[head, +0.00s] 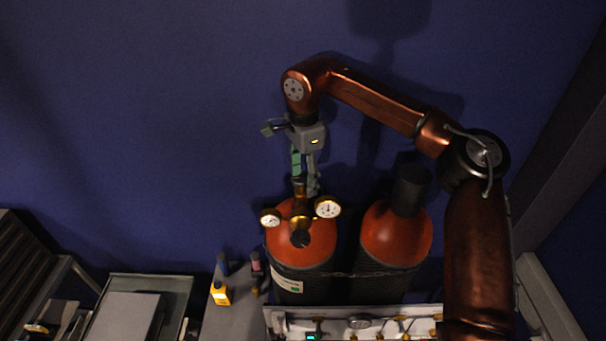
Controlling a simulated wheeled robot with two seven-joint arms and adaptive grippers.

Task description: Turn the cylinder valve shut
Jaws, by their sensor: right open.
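Two orange-topped gas cylinders stand side by side against the blue wall. The left cylinder (316,249) carries a brass valve and regulator (300,219) with two round white gauges, a left gauge (270,217) and a right gauge (327,207). The right cylinder (380,240) has a dark cap (410,190). My right gripper (304,187) points down from the copper arm, right above the left cylinder's valve. Its jaws are open, one finger on each side of the valve top. Whether they touch it cannot be told. My left gripper is not in view.
A panel with gauges and fittings (358,322) stands in front of the cylinders. A yellow handheld device (220,293) lies on a grey surface to the left. A grey tray (150,287) is further left. A chain (345,274) runs across the cylinders.

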